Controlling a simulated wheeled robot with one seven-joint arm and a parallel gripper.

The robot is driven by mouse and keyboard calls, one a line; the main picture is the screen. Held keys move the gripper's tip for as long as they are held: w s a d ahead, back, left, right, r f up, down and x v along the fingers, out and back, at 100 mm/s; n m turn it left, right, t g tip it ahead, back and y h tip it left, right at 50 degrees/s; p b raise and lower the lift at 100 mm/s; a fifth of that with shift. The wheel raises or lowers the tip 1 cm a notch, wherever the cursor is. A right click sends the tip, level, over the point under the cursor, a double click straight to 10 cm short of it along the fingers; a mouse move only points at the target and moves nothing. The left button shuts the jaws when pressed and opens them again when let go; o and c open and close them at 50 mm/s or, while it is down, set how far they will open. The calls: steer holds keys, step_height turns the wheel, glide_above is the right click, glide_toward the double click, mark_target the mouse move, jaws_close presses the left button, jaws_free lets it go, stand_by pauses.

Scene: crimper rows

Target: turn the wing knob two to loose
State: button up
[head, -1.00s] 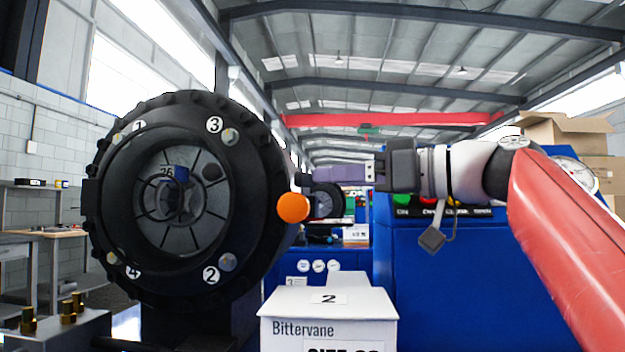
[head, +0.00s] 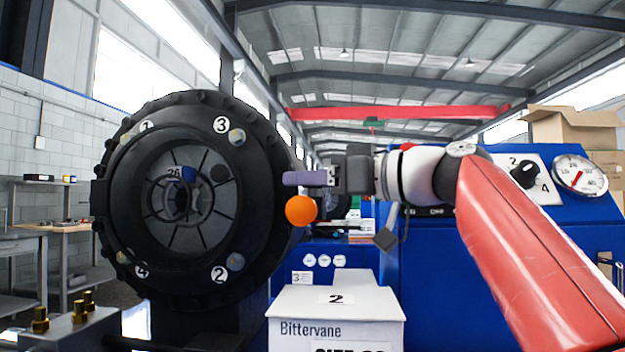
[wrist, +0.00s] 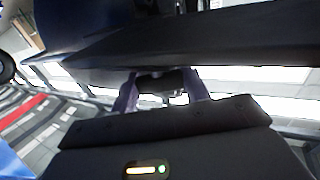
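The large black round machine head (head: 120,250) stands at the left in the head view, with a "2" label (head: 219,274) at its lower right and an orange ball (head: 300,210) at its right side. My gripper (head: 288,178) points left at its right edge, just above the ball. In the wrist view, my gripper's purple fingers (wrist: 160,78) stand apart on either side of a small dark block (wrist: 160,82), under the dark rim. The block may be the wing knob; I cannot make out its number or whether the fingers touch it.
A white Bittervane box (head: 340,310) marked 2 stands below my gripper. A blue cabinet (head: 420,270) stands behind my arm, with a black selector knob (head: 525,175) and a gauge (head: 580,176). Brass fittings (head: 88,302) stand at the lower left.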

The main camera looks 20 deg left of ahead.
steer(key=shift+c, duration=1.3)
steer(key=shift+w+r+n+g+p, duration=0.2)
steer(key=shift+n+g+p, duration=0.3)
steer(key=shift+g+p, duration=0.45)
steer(key=shift+s+n+g+p, duration=0.1)
steer(key=shift+n+g+p, duration=0.65)
steer(key=shift+g, duration=0.4)
steer(key=shift+s+f+n+g, duration=0.1)
steer(key=shift+f+n+g, duration=0.05)
steer(key=shift+n+g, duration=0.25)
steer(key=o, duration=1)
